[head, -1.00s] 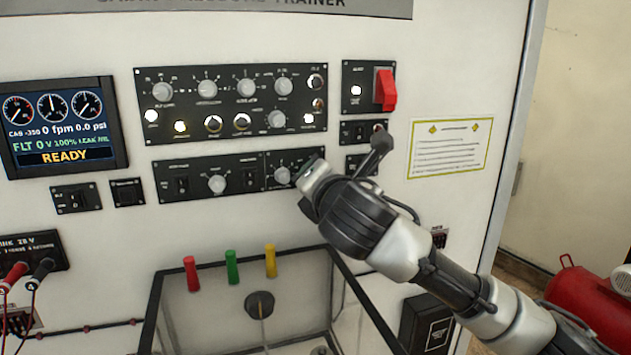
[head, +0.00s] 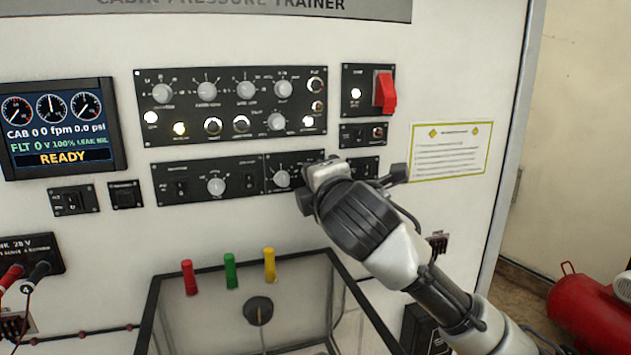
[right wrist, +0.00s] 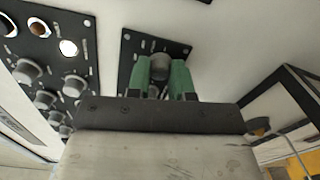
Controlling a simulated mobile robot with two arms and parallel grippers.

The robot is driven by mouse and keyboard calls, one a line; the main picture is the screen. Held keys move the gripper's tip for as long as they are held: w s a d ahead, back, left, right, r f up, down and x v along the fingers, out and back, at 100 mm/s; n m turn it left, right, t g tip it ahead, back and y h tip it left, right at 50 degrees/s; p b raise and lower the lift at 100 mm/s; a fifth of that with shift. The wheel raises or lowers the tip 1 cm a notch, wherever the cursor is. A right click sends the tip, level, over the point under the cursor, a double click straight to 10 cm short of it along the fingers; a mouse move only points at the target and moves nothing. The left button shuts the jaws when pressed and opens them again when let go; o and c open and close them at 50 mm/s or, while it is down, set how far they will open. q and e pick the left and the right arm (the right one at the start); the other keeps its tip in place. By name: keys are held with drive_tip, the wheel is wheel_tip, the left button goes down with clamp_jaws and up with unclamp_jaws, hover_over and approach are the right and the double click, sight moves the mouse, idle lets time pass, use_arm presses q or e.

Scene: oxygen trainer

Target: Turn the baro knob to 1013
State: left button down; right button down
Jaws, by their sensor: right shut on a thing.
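The baro knob (head: 282,178) is a small grey knob on the right section of the lower black panel (head: 208,163). Its label and scale are too small to read, so I cannot tell its setting. My right gripper (head: 298,186) reaches it from the right and covers part of that section. In the right wrist view, the two green fingertips of my right gripper (right wrist: 165,80) are shut on either side of the knob (right wrist: 161,68). My left gripper is not in view.
The display (head: 60,129) reads CAB 0, 0 fpm, 0.0 psi and READY. The large knob panel (head: 235,72) is just above. A red switch guard (head: 385,92) and a small switch panel (head: 352,134) are close to my arm. Coloured handles (head: 230,271) stand below.

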idle(0.3)
drive_tip(key=c, duration=1)
unclamp_jaws()
drive_tip(key=shift+d, duration=0.1)
drive_tip(key=shift+s, duration=0.1)
drive_tip(key=b+v, duration=0.4)
drive_tip(key=v, duration=0.6)
drive_tip(key=shift+s+d+b, duration=0.15)
drive_tip(key=shift+s+b, duration=0.2)
